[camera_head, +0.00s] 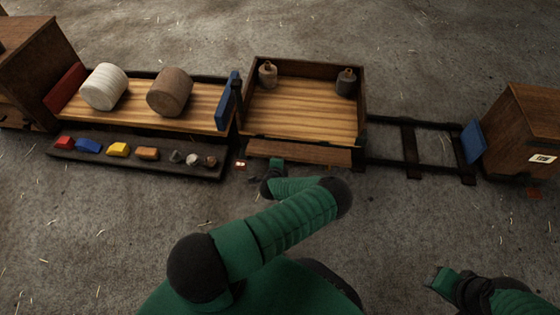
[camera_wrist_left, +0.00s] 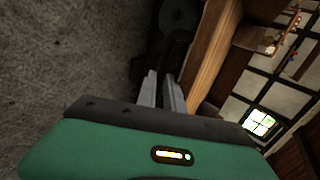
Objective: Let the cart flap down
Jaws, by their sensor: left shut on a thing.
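The cart (camera_head: 300,108) has a striped plank bed with upright walls at the back and both ends. Its brown flap (camera_head: 315,155) lies along the near side, with its face below the bed's near edge; its exact tilt is hard to tell. My left gripper (camera_head: 277,160) is at the flap's left part. In the left wrist view the grey fingers of my left gripper (camera_wrist_left: 163,78) are close together beside a wooden board, shut on what seems to be the flap's edge; the contact is dark. My right gripper (camera_head: 436,277) is low at the right, its jaws unclear.
Two weights (camera_head: 267,75) (camera_head: 346,82) stand at the back of the bed. A neighbouring cart (camera_head: 140,105) carries a white and a brown roll. A dark tray (camera_head: 120,160) before it holds coloured blocks and small stones. Rails (camera_head: 415,145) lead right to a wooden box (camera_head: 522,125).

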